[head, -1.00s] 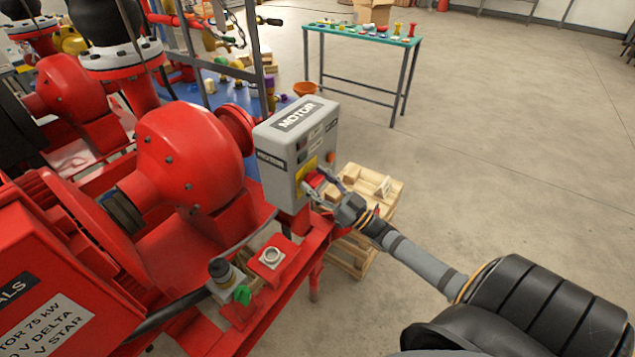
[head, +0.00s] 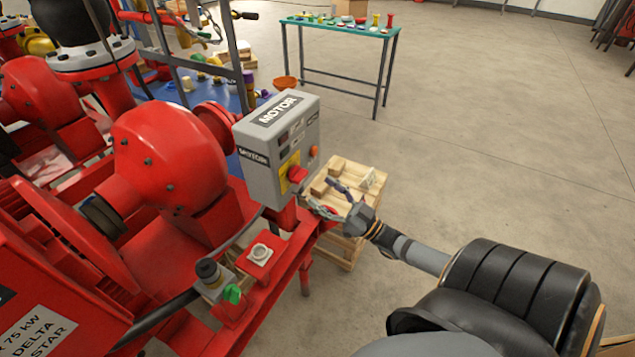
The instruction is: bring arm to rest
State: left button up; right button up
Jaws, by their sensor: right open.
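My right arm comes in from the lower right. Its gripper (head: 325,199) is open and empty, with its fingers spread toward the motor box. It is a short way right of and below the red knob (head: 297,174) on the yellow plate, apart from it. The grey motor box (head: 262,150), labelled MOTOR, stands upright on the red skid frame. My left gripper is not in view.
The red pump (head: 165,155) and skid frame (head: 262,290) fill the left. A wooden pallet stack (head: 350,245) stands behind the gripper. A green-topped table (head: 345,27) with small parts stands farther back. The concrete floor at the right is clear.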

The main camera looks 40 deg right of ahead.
dwell(0.4)
jog(key=s+d+f+m+g+h+p, duration=0.1)
jog(key=s+d+f+m+g+h, duration=0.15)
jog(key=f, duration=0.75)
jog(key=s+d+f+m+g+h, duration=0.1)
jog(key=s+d+f+g+h, duration=0.2)
jog(key=f, duration=0.8)
jog(key=s+d+f+m+g+h+p, duration=0.1)
jog(key=s+d+f+g+h, duration=0.3)
jog(key=f, duration=0.6)
jog(key=s+a+f+g+h, duration=0.1)
jog(key=s+a+f+g, duration=0.35)
jog(key=s+f, duration=0.5)
jog(key=s+a+f+g, duration=0.2)
jog(key=s+a+f, duration=0.3)
jog(key=s, duration=0.3)
jog(key=s+a+f+g, duration=0.3)
jog(key=s+a+f, duration=0.2)
jog(key=s, duration=0.3)
jog(key=shift+s+a+f+g+y+p, duration=0.25)
jog(key=shift+a+f+g+y+p, duration=0.15)
jog(key=shift+a, duration=0.35)
jog(key=shift+c, duration=0.4)
